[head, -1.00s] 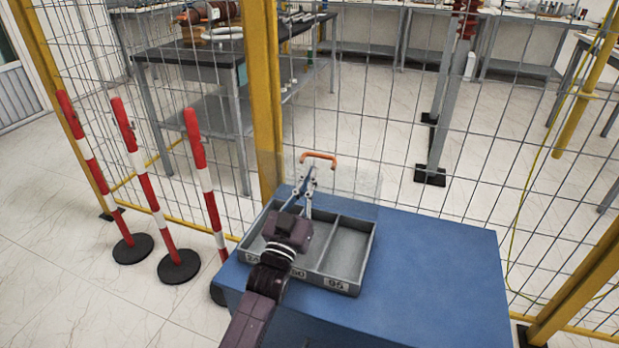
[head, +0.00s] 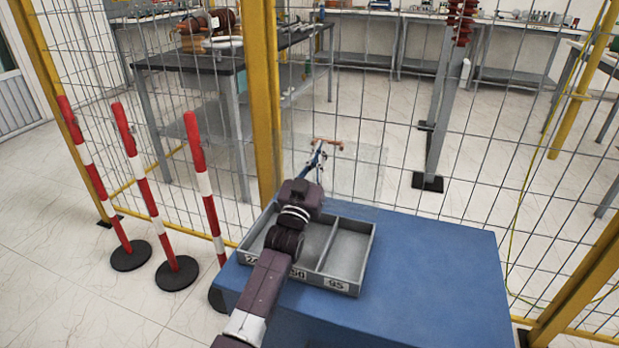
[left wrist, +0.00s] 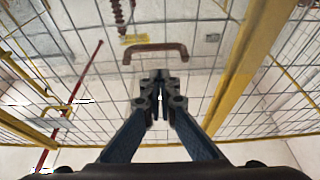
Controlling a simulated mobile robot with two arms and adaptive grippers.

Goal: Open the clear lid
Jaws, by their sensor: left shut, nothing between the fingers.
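The clear lid (head: 362,172) stands raised at the back edge of the grey tray (head: 345,284), its see-through panel faint against the fence. Its orange-brown handle (head: 328,143) is at the top and also shows in the left wrist view (left wrist: 155,50). My left gripper (head: 319,147) is shut and empty, with its fingertips right at the handle in the head view. In the left wrist view the fingertips (left wrist: 160,76) are together just below the handle bar; I cannot tell whether they touch it. My right gripper is in neither view.
The tray, with labelled compartments, sits on a blue cabinet (head: 440,270) whose right side is clear. A wire fence with a yellow post (head: 264,100) stands close behind. Several red-white posts (head: 205,180) stand at the left.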

